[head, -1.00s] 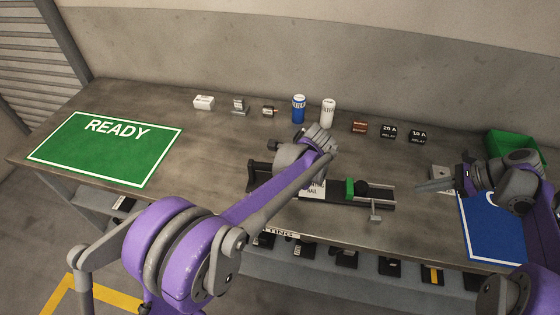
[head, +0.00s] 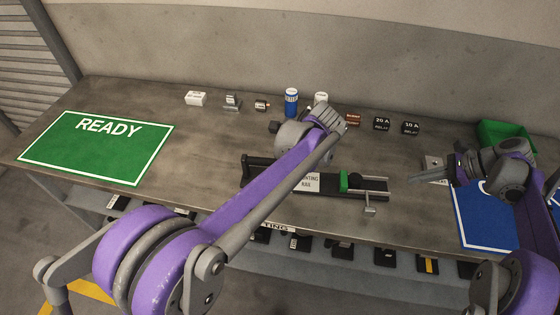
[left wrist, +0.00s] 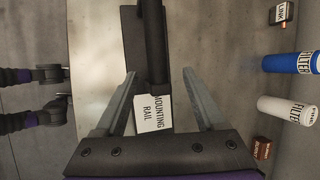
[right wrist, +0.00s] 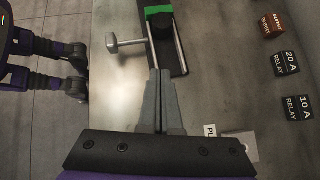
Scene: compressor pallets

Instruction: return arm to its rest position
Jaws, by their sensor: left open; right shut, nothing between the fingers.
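My left arm reaches across the bench in the head view. Its wrist is over the back of the mounting rail, and its fingers are mostly hidden there. In the left wrist view the left gripper (left wrist: 158,75) is open. A dark bar of the mounting rail (left wrist: 152,45) and its white label show between and beyond the fingers; contact is not visible. My right gripper (head: 418,181) is shut and empty, right of the mounting rail (head: 375,185), pointing left. In the right wrist view the right gripper's fingers (right wrist: 160,75) are together below the rail's end (right wrist: 178,62).
A green READY mat (head: 60,165) lies at the left and a blue mat (head: 485,232) at the right. A blue filter (head: 291,103), relays (head: 382,124) and other small parts line the back. A green bin (head: 500,132) stands at the back right. Several parts sit on a lower shelf.

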